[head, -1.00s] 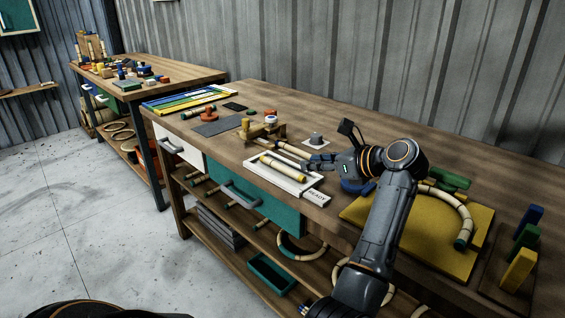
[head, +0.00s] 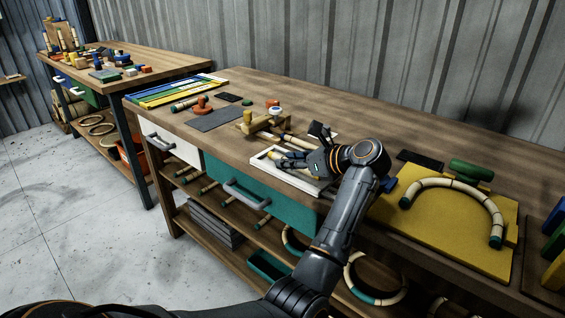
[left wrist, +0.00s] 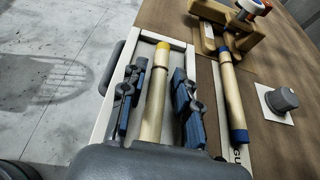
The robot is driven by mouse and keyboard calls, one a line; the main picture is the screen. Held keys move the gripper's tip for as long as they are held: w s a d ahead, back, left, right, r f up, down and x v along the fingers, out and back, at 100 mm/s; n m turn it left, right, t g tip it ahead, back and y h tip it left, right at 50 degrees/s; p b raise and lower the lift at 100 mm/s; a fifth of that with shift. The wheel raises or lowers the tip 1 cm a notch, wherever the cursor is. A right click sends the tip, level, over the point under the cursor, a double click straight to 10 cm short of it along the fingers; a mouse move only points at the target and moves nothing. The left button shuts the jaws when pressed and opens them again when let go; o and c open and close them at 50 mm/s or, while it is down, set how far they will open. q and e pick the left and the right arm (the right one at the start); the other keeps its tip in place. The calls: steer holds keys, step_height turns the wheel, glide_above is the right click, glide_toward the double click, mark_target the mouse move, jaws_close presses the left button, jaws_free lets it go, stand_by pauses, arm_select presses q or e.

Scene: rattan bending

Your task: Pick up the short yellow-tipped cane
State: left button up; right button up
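The short yellow-tipped cane (left wrist: 155,95) lies in a white tray (left wrist: 111,76) in the left wrist view, its yellow tip pointing away. My left gripper (left wrist: 158,106) is open over the tray, one blue-padded finger on each side of the cane, with gaps showing between pads and cane. In the head view my left gripper (head: 283,160) hangs over the white tray (head: 303,182) and hides most of the cane. My right gripper is not in view.
A blue-ended cane (left wrist: 233,100) lies beside the tray, near a wooden jig (left wrist: 226,32). A grey knob (left wrist: 282,99) stands to its right. In the head view a yellow board (head: 425,228) with a bent cane (head: 455,186) lies right of my arm.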

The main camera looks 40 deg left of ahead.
arm_select(q)
steer(key=shift+d, duration=0.4)
jaws_close()
steer(key=shift+r, duration=0.15)
